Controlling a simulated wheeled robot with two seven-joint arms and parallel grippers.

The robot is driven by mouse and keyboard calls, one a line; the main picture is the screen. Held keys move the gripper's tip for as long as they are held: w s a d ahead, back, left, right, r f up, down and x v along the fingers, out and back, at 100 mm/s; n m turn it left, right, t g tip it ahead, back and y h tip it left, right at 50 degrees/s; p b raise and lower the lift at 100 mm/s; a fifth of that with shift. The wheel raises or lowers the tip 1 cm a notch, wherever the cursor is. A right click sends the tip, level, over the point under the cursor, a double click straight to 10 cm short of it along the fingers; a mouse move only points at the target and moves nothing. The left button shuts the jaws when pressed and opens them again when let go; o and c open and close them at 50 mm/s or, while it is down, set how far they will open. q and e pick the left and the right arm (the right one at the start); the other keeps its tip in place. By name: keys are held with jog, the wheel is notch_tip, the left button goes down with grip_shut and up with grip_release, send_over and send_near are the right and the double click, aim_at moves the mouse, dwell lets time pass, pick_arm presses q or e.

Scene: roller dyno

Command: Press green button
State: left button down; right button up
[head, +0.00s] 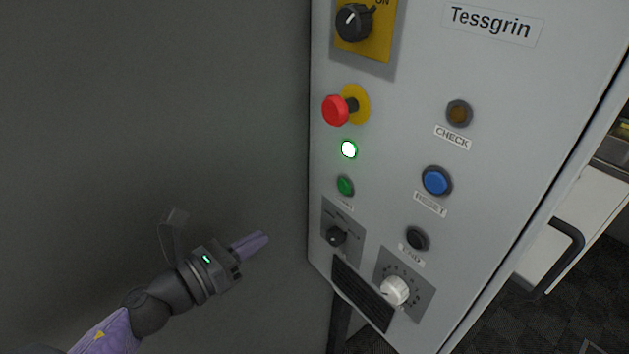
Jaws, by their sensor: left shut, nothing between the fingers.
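The green button (345,186) is on the grey control panel (490,90), below a lit round lamp (348,149) that glows white with a green rim. A small label under the button is too small to read. My left gripper (262,240) is shut and empty, with its purple fingers pointing right toward the panel. In the picture it is to the left of and below the green button, apart from the panel. My right gripper is not in view.
A red emergency knob (336,110) juts out above the lamp. A blue button (436,181), a black button (417,239), a white dial (395,290) and a black selector (337,236) are nearby. A dark handle (570,240) shows at right. The space left of the panel looks clear.

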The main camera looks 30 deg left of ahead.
pick_arm(q)
jog(key=r+m, duration=0.1)
jog(key=d+r+m+h, duration=0.1)
jog(key=m, duration=0.1)
jog(key=shift+s+d+g, duration=0.1)
jog(key=shift+d+g, duration=0.1)
jog(key=shift+g, duration=0.2)
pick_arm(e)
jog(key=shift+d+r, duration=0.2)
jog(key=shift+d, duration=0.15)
pick_arm(q)
jog(key=shift+h, duration=0.3)
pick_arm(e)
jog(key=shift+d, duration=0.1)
pick_arm(q)
jog(key=p, duration=0.3)
send_near(341, 192)
jog(key=x, duration=0.6)
jog(key=shift+w+d+f, duration=0.1)
jog(key=shift+w+d, duration=0.2)
jog(key=shift+w, duration=0.3)
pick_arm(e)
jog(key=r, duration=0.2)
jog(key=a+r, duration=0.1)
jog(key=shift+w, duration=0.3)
